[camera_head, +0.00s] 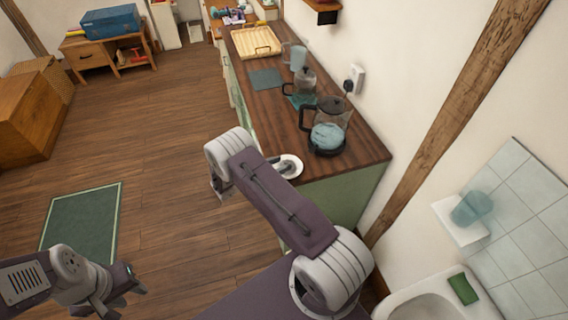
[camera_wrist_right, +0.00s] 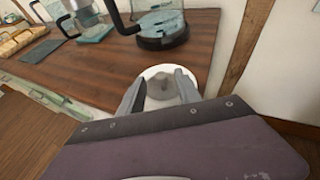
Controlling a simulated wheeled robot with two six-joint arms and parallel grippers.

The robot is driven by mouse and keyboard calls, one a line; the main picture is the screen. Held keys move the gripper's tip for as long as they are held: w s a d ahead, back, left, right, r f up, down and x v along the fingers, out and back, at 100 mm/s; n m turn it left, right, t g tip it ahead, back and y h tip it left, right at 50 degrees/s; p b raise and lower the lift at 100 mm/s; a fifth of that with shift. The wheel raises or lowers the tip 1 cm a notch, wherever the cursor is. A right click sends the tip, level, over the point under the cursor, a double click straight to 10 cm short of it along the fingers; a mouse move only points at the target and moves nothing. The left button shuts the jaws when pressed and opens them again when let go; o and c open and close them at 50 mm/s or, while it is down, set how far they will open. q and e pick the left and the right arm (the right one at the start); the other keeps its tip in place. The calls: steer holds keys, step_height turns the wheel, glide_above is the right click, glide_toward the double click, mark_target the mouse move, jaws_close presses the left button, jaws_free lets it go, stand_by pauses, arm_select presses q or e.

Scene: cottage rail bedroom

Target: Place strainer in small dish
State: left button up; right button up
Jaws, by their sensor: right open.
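A small white round dish (camera_head: 292,160) stands at the near end of the wooden counter. It also shows in the right wrist view (camera_wrist_right: 152,71), with a small greyish round thing (camera_wrist_right: 163,89) in it that may be the strainer; its shape is too unclear to be sure. My right gripper (camera_wrist_right: 158,88) is open, its two fingers reaching over the dish on either side of the grey thing, apart from it. In the head view my right arm hides most of that gripper. My left gripper (camera_head: 124,292) is open and empty above the floor at the lower left.
A glass coffee pot (camera_head: 328,122) with a dark base stands just behind the dish. The wall bounds the counter on the right. The floor to the left is open.

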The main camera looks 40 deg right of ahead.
steer(key=b+v, duration=0.1)
steer(key=v, duration=0.9)
steer(key=s+a+r+m+y, duration=0.3)
steer(key=s+m+y, duration=0.3)
steer(key=s+m, duration=0.3)
steer(key=s+a+r+m+y, duration=0.3)
steer(key=s+a+m+y, duration=0.3)
steer(key=m, duration=0.5)
steer(key=s+y, duration=0.1)
steer(key=s, duration=0.1)
steer(key=shift+s+a+r+m+g, duration=0.2)
steer(key=shift+s+r+m+g, duration=0.1)
steer(key=shift+s+g, duration=0.1)
